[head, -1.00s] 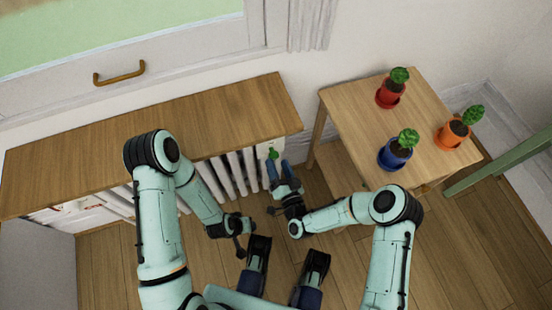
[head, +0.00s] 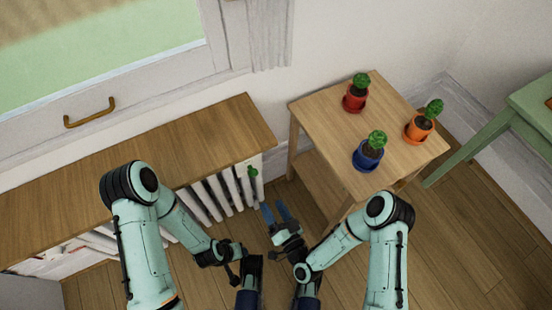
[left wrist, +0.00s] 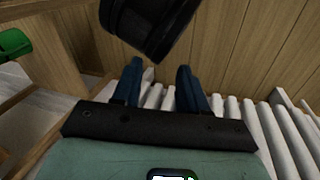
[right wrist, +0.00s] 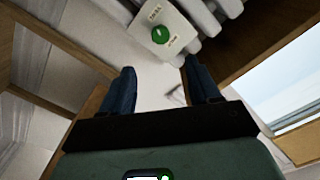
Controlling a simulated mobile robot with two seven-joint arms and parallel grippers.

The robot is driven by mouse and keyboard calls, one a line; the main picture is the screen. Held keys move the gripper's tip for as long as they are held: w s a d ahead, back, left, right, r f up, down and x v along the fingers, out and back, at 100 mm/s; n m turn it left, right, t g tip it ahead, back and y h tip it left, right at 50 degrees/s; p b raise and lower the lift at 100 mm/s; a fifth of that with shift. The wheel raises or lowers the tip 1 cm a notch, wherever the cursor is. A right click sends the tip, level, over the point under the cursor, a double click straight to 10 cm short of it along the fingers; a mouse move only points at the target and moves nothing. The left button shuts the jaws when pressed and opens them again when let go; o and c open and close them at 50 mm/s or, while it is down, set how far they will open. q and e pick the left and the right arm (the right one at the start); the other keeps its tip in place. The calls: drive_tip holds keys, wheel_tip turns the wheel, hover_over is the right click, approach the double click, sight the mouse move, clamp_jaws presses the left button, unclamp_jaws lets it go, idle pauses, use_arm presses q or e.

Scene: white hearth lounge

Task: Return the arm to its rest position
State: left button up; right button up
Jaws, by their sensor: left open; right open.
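My right gripper (head: 275,211) is open and empty in the head view. It is over the floor, in front of the radiator's right end and apart from the green valve knob (head: 252,170). In the right wrist view, its blue fingers (right wrist: 160,67) are spread, with the green knob (right wrist: 161,34) on a pale labelled plate beyond them. My left arm (head: 150,240) is folded low at the left in the head view; its fingers are not clear there. In the left wrist view, the left gripper (left wrist: 159,67) is open and empty, with white radiator ribs beyond it.
A wooden shelf top (head: 150,150) covers the radiator (head: 218,195) below the window. A wooden side table (head: 330,118) at right holds red (head: 355,103), blue (head: 368,160) and orange (head: 418,130) potted plants. A green table (head: 525,100) stands far right. Floor (head: 455,240) is open.

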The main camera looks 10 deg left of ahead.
drive_tip(key=d+f+g+h, duration=0.3)
drive_tip(key=d+f+g, duration=0.1)
drive_tip(key=d+f, duration=0.3)
drive_tip(key=s+d+f+m+g+h, duration=0.2)
drive_tip(key=s+d+f+g, duration=0.15)
drive_tip(key=s+d, duration=0.25)
drive_tip(key=s+d+f+m+g+h, duration=0.2)
drive_tip(key=s+d+g, duration=0.3)
drive_tip(key=s+d, duration=0.15)
use_arm(q)
drive_tip(key=s+d+r+g+p, duration=0.1)
drive_tip(key=s+r+p, duration=0.2)
drive_tip(key=r+p, duration=0.6)
drive_tip(key=s+d+r+g+h+p, duration=0.1)
drive_tip(key=s+d+r+p, duration=0.1)
drive_tip(key=r+p, duration=0.7)
drive_tip(key=shift+s+m+g, duration=0.3)
drive_tip(key=shift+s+g, duration=0.1)
drive_tip(key=shift+s, duration=0.15)
use_arm(e)
drive_tip(key=s+a+r+g, duration=0.1)
drive_tip(key=s+r, duration=0.2)
drive_tip(key=r, duration=0.6)
drive_tip(key=s+a+r+g, duration=0.2)
drive_tip(key=s+r, duration=0.1)
drive_tip(key=r, duration=0.5)
drive_tip(key=shift+s+r+n+y, duration=0.3)
drive_tip(key=shift+s+r+n, duration=0.05)
drive_tip(key=shift+n, duration=0.05)
drive_tip(key=shift+g, duration=0.25)
